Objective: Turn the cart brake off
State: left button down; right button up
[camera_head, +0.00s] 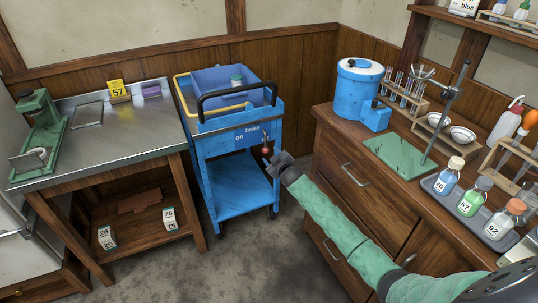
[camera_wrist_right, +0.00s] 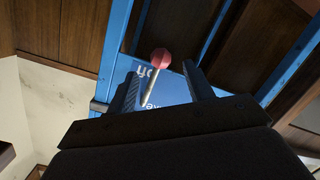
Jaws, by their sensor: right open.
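The blue cart (camera_head: 233,160) stands against the back wall between the table and the cabinet. Its front panel bears the words "brake" and "on". The brake lever (camera_head: 266,151), with a red knob, sticks out at the panel's right side. I cannot tell whether a finger touches the lever. My left gripper is not in view.
A blue bin (camera_head: 222,80) sits on the cart's top. A metal-topped table (camera_head: 110,140) stands left. The wooden cabinet (camera_head: 345,160) at right carries a blue container (camera_head: 357,88), bottles and racks. Bare floor lies in front of the cart.

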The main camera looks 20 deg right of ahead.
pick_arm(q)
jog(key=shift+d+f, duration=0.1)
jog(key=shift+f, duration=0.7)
pick_arm(e)
jog(key=shift+s+r, duration=0.2)
jog(key=shift+s, duration=0.65)
jog(key=shift+s+r, duration=0.15)
jog(key=shift+s, duration=0.7)
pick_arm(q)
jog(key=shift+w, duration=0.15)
